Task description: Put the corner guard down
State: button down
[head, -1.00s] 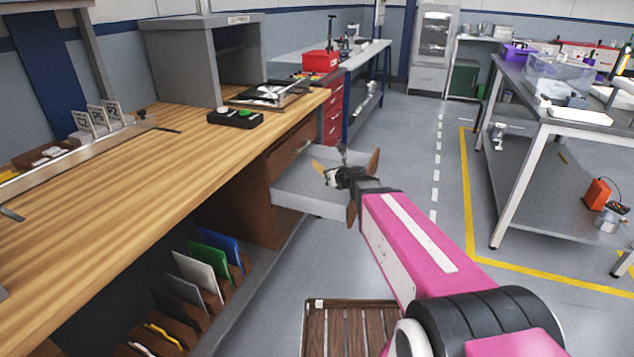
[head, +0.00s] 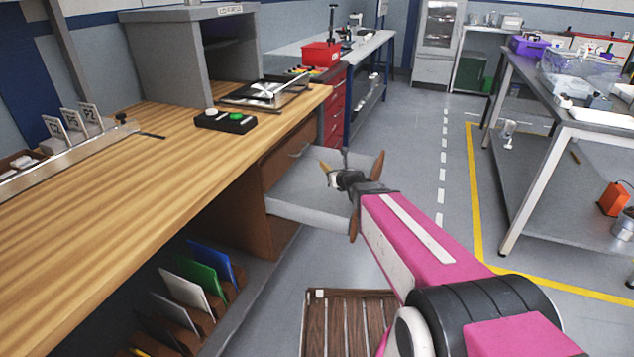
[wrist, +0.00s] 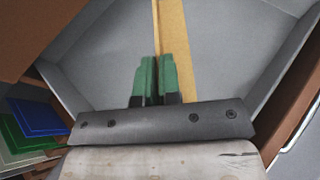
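The corner guard (wrist: 175,35) is a long tan strip with a narrow upright edge and a flat face. In the wrist view it runs up from between my green fingertips to the top of the picture. My gripper (wrist: 158,82) is shut on its narrow edge, and the flat face passes behind the right finger. In the head view my gripper (head: 333,180) is over the open grey drawer (head: 292,200) below the workbench, with only a small yellowish tip of the guard showing. I cannot tell whether the guard touches the drawer's floor.
The drawer looks otherwise empty. The wooden workbench (head: 130,165) is at left, with a button box (head: 225,121) near its edge. Coloured panels (head: 201,276) stand in a rack below. A slatted wooden platform (head: 345,325) lies on the floor. A metal table (head: 540,105) is at right.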

send_over(317, 185)
notch_tip(317, 185, down, 8)
jog(key=shift+s+r, duration=0.1)
jog(key=shift+s, duration=0.05)
jog(key=shift+f, duration=2.15)
jog(key=shift+f, duration=0.1)
jog(key=c, duration=1.3)
grip_release()
jog(key=v, duration=1.2)
